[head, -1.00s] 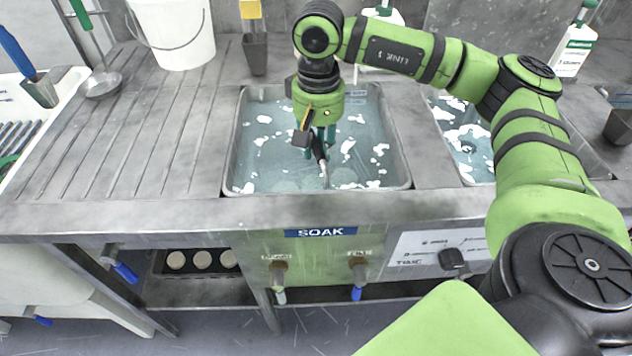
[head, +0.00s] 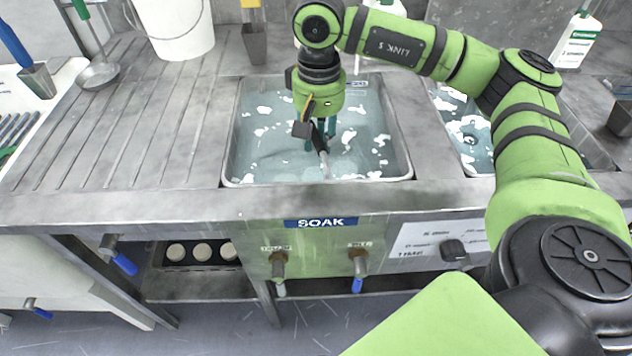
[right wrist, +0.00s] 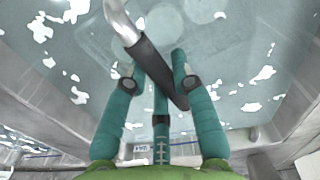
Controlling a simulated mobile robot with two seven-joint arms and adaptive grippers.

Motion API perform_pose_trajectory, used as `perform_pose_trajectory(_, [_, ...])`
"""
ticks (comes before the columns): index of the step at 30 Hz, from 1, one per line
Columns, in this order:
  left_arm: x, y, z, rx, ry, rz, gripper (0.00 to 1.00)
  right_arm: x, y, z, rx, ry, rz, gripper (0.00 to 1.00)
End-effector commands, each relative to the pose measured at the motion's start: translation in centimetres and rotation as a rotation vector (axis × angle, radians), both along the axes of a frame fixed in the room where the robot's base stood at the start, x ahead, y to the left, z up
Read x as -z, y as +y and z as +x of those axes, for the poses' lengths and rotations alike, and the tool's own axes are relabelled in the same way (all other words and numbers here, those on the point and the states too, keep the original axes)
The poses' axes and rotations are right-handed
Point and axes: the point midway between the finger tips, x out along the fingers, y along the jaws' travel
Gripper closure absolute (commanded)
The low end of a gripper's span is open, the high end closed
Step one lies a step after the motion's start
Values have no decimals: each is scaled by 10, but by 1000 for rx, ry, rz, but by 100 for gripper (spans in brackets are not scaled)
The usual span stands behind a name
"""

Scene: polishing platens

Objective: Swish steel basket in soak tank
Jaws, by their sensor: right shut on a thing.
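The soak tank (head: 402,150) is a steel basin of bluish water with white foam patches, behind the SOAK label. My right gripper (head: 322,140) points down over the water. It is shut on a dark handle (right wrist: 157,68) with a bent steel rod (right wrist: 122,20), which also shows in the right wrist view. I take this to be the steel basket's handle. The rod runs down to the water near the tank's front side. The basket body is not clear; faint pale round shapes (right wrist: 160,20) show under the water. My left gripper is not in view.
A ribbed drainboard (head: 140,130) lies clear to the left. A second water basin (head: 470,135) is at the right. Valves with coloured handles (head: 357,265) stick out below the front edge.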

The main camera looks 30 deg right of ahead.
Motion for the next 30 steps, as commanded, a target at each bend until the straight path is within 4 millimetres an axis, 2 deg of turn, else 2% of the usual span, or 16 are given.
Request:
perform_pose_trajectory(8, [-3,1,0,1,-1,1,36,-5,0,1,0,-5,2,100])
perform_pose_trajectory(19, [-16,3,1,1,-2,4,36,-25,0,1,0,-5,2,100])
perform_pose_trajectory(30, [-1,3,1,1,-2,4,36,-8,0,1,0,-3,1,100])
